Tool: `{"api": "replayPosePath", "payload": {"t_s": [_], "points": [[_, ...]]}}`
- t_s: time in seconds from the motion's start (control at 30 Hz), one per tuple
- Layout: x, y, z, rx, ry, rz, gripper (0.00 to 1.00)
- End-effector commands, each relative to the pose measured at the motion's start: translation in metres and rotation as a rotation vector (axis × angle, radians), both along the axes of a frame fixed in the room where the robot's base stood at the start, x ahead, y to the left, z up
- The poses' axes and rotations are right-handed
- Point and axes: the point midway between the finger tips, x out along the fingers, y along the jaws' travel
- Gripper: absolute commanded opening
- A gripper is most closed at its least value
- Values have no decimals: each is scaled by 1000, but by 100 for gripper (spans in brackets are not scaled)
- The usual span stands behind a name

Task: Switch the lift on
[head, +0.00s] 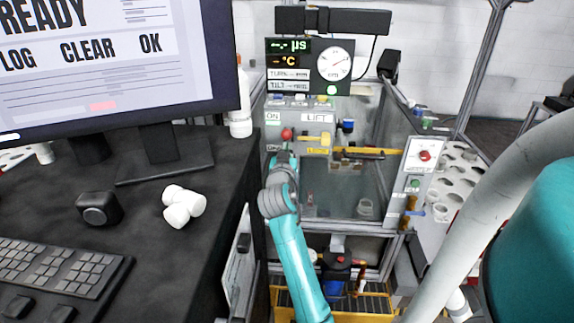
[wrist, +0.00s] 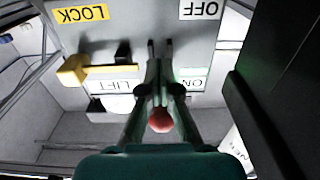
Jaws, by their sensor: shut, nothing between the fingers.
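The lift switch has a red round knob (head: 287,134) on the grey control panel. In the head view it is just below and right of the green ON label (head: 272,119), left of the LIFT label (head: 317,118). My gripper (head: 286,151) is shut and empty, just below the knob and partly hidden by my wrist. In the wrist view, which is upside down, the fingertips of my gripper (wrist: 161,45) point at the panel beside the OFF label (wrist: 200,9). The red knob (wrist: 160,120) shows between the finger linkages, near the ON label (wrist: 194,84). Contact is unclear.
A yellow lever (head: 318,139) sits right of the knob; the wrist view shows a yellow handle (wrist: 73,70) by the LOCK label (wrist: 77,14). A side box with a red button (head: 424,155) stands right. A dark desk (head: 140,255) with a monitor (head: 120,62) borders the left.

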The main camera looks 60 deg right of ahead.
Motion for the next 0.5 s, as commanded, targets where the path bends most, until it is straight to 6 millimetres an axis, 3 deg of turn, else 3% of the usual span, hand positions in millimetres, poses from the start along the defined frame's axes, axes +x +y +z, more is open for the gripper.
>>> {"api": "replayPosePath", "payload": {"t_s": [0.5], "points": [[-8, 19, -13, 1, 1, 1, 0]]}}
